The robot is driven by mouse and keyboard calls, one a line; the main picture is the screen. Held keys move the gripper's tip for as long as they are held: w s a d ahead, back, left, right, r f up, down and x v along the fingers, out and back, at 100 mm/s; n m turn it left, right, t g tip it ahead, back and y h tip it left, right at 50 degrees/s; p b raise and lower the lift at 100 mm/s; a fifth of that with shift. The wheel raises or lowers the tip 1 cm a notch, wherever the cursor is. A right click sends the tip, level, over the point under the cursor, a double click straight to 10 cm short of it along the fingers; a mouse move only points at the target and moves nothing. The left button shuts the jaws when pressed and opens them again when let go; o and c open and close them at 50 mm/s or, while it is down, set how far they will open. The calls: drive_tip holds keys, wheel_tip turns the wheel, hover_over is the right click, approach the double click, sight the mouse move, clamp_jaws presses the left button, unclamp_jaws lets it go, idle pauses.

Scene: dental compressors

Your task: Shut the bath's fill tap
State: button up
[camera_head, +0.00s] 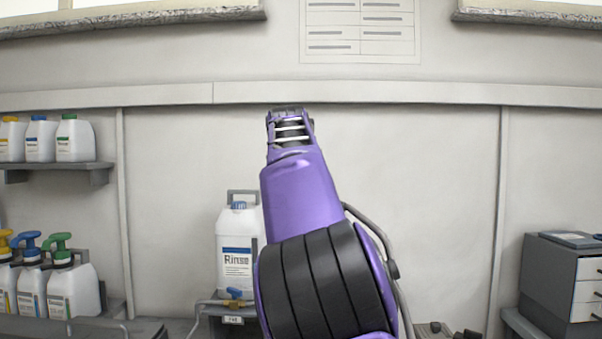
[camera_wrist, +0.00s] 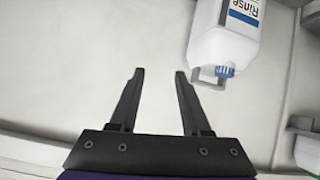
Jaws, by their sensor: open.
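A small blue tap handle (camera_head: 235,293) shows low in the head view, just below a white Rinse bottle and above a small label that seems to read "Fill". Which way the handle is turned is too small to tell. The bath is not clearly seen; my arm covers the area to the right of the tap. My gripper (camera_wrist: 159,74) is open and empty, its two fingers apart in front of bare wall in the wrist view. The tap does not show in the wrist view.
The Rinse bottle (camera_head: 235,250) stands left of my arm; it appears upside down in the wrist view (camera_wrist: 222,45). Pump bottles (camera_head: 74,290) and a shelf (camera_head: 60,168) with bottles are at left. A grey drawer cabinet (camera_head: 550,275) is at right. The wall between is clear.

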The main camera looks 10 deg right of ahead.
drive_tip(key=shift+s+d+r+m+t+h, duration=0.15)
drive_tip(key=shift+s+d+r, duration=0.1)
drive_tip(key=shift+r, duration=0.3)
drive_tip(key=shift+s+d+r+m+t+h, duration=0.1)
drive_tip(key=shift+s+d+r+m, duration=0.15)
drive_tip(key=shift+r, duration=0.25)
drive_tip(key=shift+s+d+r+m+t+h, duration=0.1)
drive_tip(key=shift+s+d+r, duration=0.15)
drive_tip(key=shift+r, duration=0.3)
